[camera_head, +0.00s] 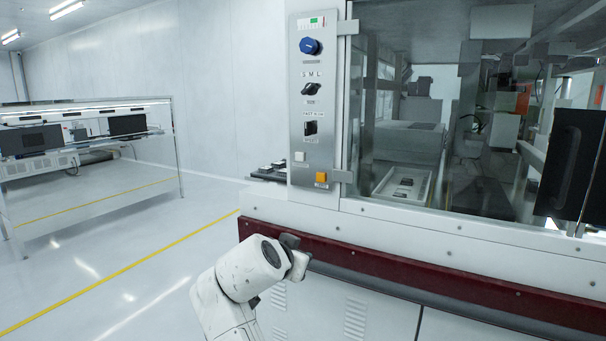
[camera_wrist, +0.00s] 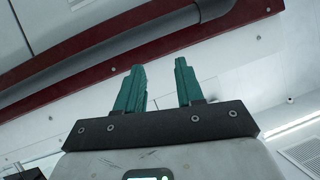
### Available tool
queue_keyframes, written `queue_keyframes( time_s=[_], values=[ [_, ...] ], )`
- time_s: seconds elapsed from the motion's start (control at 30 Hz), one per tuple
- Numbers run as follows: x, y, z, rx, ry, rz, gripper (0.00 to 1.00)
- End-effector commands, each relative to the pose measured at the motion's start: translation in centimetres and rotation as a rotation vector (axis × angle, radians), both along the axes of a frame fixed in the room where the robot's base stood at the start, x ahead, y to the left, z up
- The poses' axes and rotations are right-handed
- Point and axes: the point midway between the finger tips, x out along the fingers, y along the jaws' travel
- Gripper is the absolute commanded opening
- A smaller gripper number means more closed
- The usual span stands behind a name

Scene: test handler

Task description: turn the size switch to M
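The size switch (camera_head: 311,90) is a black knob on the grey control panel (camera_head: 300,165), under the letters S M L. Its handle looks tilted, and I cannot tell for sure which letter it points at. My arm shows low in the head view, in front of the dark red band and well below the panel; its fingers are not clear there. In the wrist view my gripper (camera_wrist: 161,90) has two green fingers held apart with nothing between them. The switch does not show in the wrist view.
The panel also holds a blue knob (camera_head: 311,46) above, a black FAST/SLOW switch (camera_head: 311,128) below, and an orange button (camera_head: 321,177). The dark red band (camera_head: 400,262) juts along the machine front. Open floor lies left.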

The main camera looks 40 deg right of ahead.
Motion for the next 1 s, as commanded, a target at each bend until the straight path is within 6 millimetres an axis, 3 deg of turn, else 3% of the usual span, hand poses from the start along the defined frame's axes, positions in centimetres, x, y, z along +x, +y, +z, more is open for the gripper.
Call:
queue_keyframes(
  time_s=[0.03,0.3,0.4,0.5,0.6,0.7,0.87,1.0],
  values=[
    [1.3,0.0,3.6,-0.015,-0.077,-0.039,0.37],
    [4.2,0.5,21.2,-0.091,-0.473,-0.227,0.37],
    [4.1,0.9,26.8,-0.113,-0.595,-0.273,0.37],
    [3.8,1.3,30.8,-0.127,-0.687,-0.304,0.37],
    [3.5,1.5,33.3,-0.138,-0.74,-0.319,0.37],
    [3.4,1.4,34.3,-0.143,-0.763,-0.327,0.37],
    [3.9,0.0,34.5,-0.144,-0.765,-0.33,0.37],
    [4.7,-2.3,34.5,-0.143,-0.764,-0.33,0.37]
  ],
)
